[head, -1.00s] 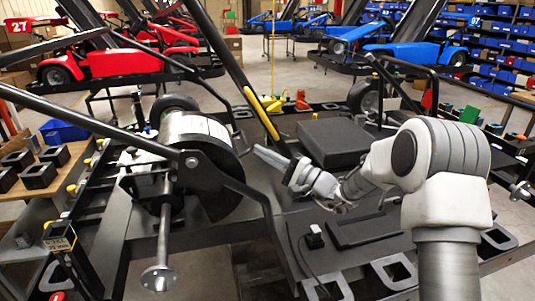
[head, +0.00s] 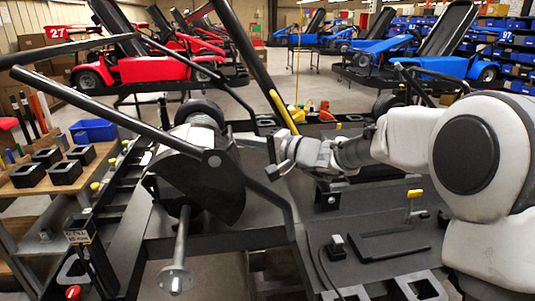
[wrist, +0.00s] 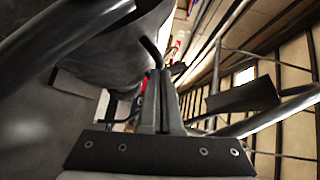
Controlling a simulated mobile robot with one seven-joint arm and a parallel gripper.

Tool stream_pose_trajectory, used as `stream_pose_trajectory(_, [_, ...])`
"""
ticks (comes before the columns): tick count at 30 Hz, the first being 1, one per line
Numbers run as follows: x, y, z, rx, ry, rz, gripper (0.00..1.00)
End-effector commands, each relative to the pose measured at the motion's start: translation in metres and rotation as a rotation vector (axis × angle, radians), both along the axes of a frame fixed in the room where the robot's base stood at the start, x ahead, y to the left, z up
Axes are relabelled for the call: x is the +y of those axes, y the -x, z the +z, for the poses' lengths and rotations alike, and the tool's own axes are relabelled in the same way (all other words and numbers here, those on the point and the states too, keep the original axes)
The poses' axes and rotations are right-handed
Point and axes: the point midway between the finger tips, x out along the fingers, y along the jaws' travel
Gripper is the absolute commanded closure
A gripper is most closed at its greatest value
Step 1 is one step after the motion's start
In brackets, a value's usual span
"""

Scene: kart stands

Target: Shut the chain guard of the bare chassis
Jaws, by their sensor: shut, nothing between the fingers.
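The chain guard (head: 200,188) is a dark, curved cover on the bare chassis (head: 262,240), left of centre in the head view. It sits in front of a grey drum (head: 200,135), which shows only in part behind it. I cannot tell whether the guard is fully down. My gripper (head: 276,172) is shut and empty, to the right of the guard and close to a slanting black frame bar. In the wrist view my shut fingers (wrist: 161,100) point up the picture, with a large dark curved surface at upper left. Contact is unclear.
Long black bars (head: 110,112) slant across the chassis on the left. A silver shaft with a disc (head: 175,278) juts toward me. A bench (head: 45,182) with black blocks stands at left. A yellow-handled clamp (head: 414,205) stands at right. Red and blue karts are farther back.

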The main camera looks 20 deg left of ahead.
Motion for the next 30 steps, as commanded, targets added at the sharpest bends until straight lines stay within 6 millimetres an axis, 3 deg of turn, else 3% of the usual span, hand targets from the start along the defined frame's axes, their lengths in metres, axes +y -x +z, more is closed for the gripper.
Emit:
stream_pose_trajectory(3, [0.023,0.012,0.004,-0.045,0.080,0.006,1.00])
stream_pose_trajectory(12, [0.060,0.029,0.007,-0.116,0.236,0.003,1.00])
stream_pose_trajectory(19, [0.072,0.035,0.006,-0.140,0.290,0.001,1.00])
stream_pose_trajectory(30, [0.075,0.036,0.005,-0.144,0.302,0.000,1.00])
